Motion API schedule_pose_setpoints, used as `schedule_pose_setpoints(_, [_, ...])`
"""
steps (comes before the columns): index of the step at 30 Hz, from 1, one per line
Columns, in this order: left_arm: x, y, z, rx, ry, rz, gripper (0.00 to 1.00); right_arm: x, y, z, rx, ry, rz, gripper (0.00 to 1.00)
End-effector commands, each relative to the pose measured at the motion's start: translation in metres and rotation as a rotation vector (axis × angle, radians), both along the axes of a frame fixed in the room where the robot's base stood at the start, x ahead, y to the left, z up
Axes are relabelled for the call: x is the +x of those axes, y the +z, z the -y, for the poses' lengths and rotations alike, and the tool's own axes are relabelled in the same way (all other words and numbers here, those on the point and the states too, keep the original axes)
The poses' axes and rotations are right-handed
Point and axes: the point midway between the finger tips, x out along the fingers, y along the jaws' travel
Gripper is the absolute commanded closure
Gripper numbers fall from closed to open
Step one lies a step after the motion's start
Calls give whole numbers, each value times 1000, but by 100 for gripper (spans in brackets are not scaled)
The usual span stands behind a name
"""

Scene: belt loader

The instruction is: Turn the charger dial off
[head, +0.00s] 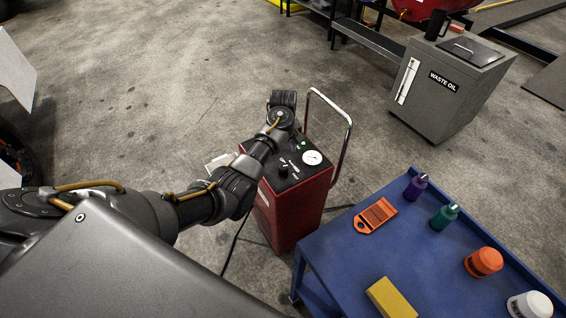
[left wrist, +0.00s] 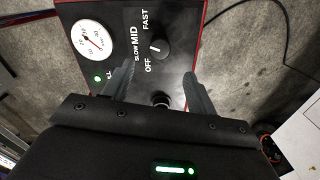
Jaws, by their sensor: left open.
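The charger is a red cabinet (head: 295,210) with a black top panel (left wrist: 118,25). Its black dial (left wrist: 158,48) has a white mark on the side toward the SLOW and MID lettering; the exact setting is hard to tell. The dial also shows in the head view (head: 284,171). OFF is printed just beside it. My left gripper (left wrist: 158,80) is open over the panel. Its fingers spread to either side below the dial, apart from it. A dark round post (left wrist: 160,98) shows between the fingers. In the head view my arm hides the fingers. My right gripper is not in view.
A round white gauge (left wrist: 92,43) and a lit green lamp (left wrist: 98,77) sit beside the dial. A metal handle (head: 347,140) rises behind the charger. A blue cart (head: 345,255) with bottles and tools stands close right. A grey waste oil bin (head: 437,100) stands farther back.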

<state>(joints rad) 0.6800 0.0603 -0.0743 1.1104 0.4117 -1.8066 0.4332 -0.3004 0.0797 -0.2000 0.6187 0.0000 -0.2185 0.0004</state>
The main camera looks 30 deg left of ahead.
Motion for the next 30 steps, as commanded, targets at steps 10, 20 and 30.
schedule_pose_setpoints(10, [-2,-65,-1,-3,2,-3,43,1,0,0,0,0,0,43])
schedule_pose_setpoints(20, [-2,-89,-2,-1,3,1,43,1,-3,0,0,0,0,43])
schedule_pose_setpoints(30, [-2,-89,-2,-1,4,1,57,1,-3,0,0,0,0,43])
